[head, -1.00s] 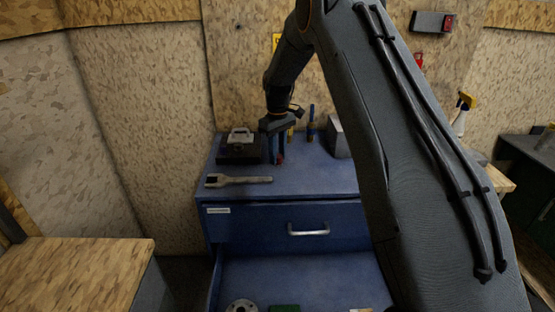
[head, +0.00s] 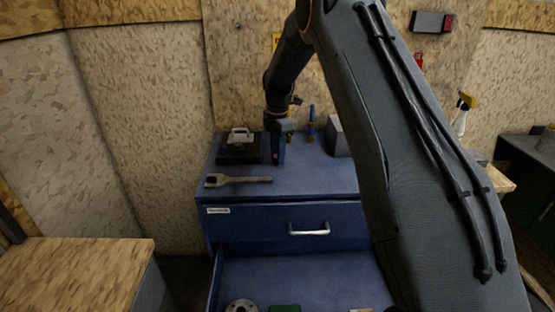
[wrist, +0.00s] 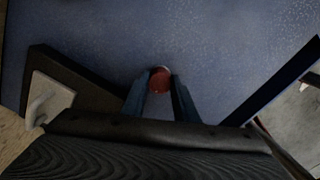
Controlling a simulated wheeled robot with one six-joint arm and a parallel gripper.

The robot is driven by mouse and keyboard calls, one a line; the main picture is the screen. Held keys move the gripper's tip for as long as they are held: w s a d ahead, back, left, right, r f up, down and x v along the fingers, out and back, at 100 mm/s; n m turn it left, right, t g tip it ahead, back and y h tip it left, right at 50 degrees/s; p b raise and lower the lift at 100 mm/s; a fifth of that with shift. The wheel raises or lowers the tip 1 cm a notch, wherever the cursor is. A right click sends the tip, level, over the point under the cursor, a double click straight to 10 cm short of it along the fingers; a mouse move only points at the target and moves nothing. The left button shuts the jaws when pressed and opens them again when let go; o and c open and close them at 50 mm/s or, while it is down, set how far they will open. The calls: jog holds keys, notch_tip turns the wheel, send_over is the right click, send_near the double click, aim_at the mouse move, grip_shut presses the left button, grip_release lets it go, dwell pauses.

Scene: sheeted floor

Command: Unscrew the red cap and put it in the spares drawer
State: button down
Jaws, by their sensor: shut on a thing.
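The red cap (wrist: 160,80) shows round and dark red between my two blue fingers in the wrist view. My gripper (head: 278,158) points straight down over the blue cabinet top and is shut on the cap. It also shows in the wrist view (wrist: 161,90). In the head view the fingers hide the cap. What is under the cap is hidden. An open drawer (head: 300,272) juts from the blue cabinet below a shut drawer (head: 265,225) with a silver handle. I cannot read the label on the shut one.
A wrench (head: 238,181) lies at the cabinet top's front left. A black box with a white handle (head: 240,147) stands left of my gripper. A grey block (head: 338,137) stands to the right. The open drawer holds a round metal part (head: 241,306) and a green item (head: 285,308).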

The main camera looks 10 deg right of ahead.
jog(key=shift+n, duration=1)
jog(key=c, duration=1.3)
grip_release()
jog(key=shift+c, duration=0.9)
jog(key=m, duration=0.4)
jog(key=shift+m, duration=0.4)
jog(key=m, duration=0.9)
jog(key=shift+m, duration=0.4)
jog(key=m, duration=0.4)
jog(key=shift+m, duration=0.4)
